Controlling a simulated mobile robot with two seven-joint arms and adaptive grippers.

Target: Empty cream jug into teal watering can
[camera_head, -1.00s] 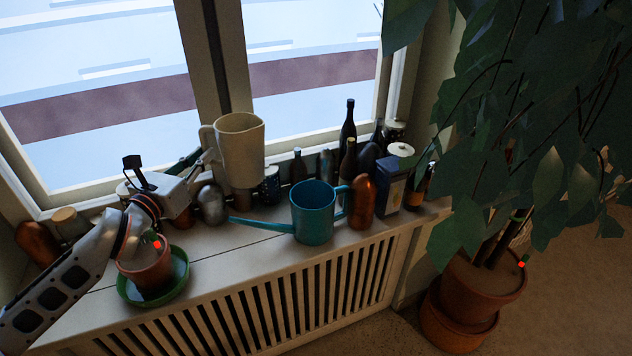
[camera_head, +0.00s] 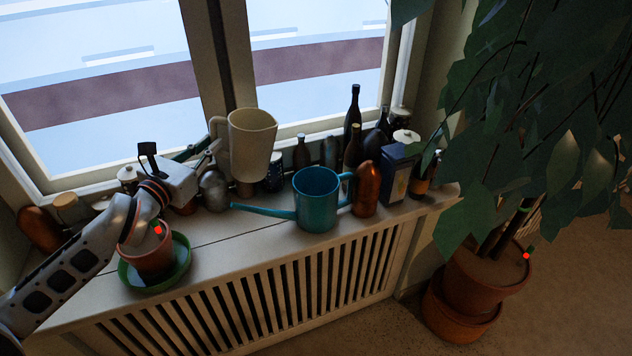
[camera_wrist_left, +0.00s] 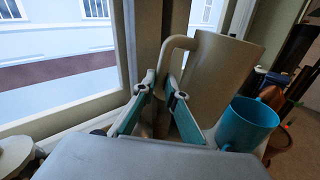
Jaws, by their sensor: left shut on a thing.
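The cream jug (camera_head: 252,152) is held up above the sill, behind and left of the teal watering can (camera_head: 317,203). My left gripper (camera_head: 214,143) is shut on its handle, and the jug leans a little, with its mouth partly toward the head camera. Its contents cannot be made out. The can stands upright on the sill, open at the top, spout pointing left and handle right. In the left wrist view the fingers (camera_wrist_left: 163,92) close on the handle of the jug (camera_wrist_left: 218,80), and the can (camera_wrist_left: 245,127) is at lower right. My right gripper is not in view.
Dark bottles (camera_head: 353,125) and a copper vessel (camera_head: 367,188) stand right of the can; a blue box (camera_head: 397,178) is beyond. A terracotta pot (camera_head: 150,258) on a green saucer (camera_head: 182,265) sits under my left arm. A large leafy plant (camera_head: 540,140) fills the right.

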